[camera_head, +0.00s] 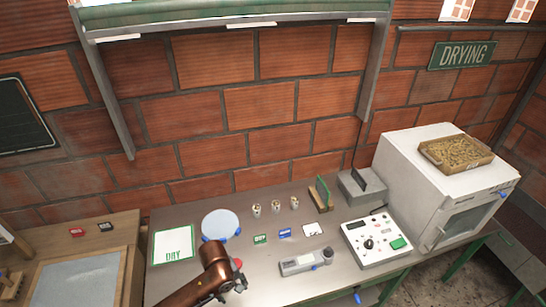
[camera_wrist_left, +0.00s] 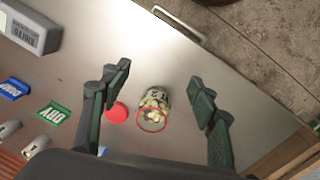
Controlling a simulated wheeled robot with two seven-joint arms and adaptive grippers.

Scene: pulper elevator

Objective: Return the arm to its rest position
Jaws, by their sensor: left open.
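My left arm (camera_head: 213,268) reaches over the front left of the metal table in the head view. My left gripper (camera_wrist_left: 160,74) is open in the left wrist view, its two dark green fingers spread wide. A small glass jar (camera_wrist_left: 154,107) with pale beans shows between the fingers in the picture, and neither finger touches it. A red lid (camera_wrist_left: 117,112) lies beside the jar; a bit of red also shows beside my arm in the head view. My right gripper is in neither view.
A white oven (camera_head: 425,165) with a tray (camera_head: 456,153) on top stands right. A wooden bench (camera_head: 125,228) adjoins left.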

